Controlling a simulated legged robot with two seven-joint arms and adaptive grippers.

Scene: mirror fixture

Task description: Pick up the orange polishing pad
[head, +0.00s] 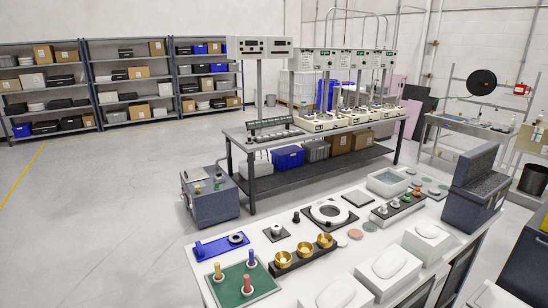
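Several small flat round pads lie in a row on the white worktable (305,278), right of the middle. The salmon-orange one (355,233) looks closest to an orange polishing pad. A paler, pinkish-tan disc (341,240) lies just in front of it to the left. A grey-green disc (370,226) lies behind it to the right. The discs lie flat and look unobstructed. They are small here, so their exact colours are hard to tell. Neither my left nor my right gripper is in view.
Near the pads are a black rack with brass cups (304,252), a white ring fixture (328,213), a rack with coloured knobs (398,207) and white blocks (388,268). A green mat with coloured pegs (232,286) lies front left. A dark box (477,185) stands at right.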

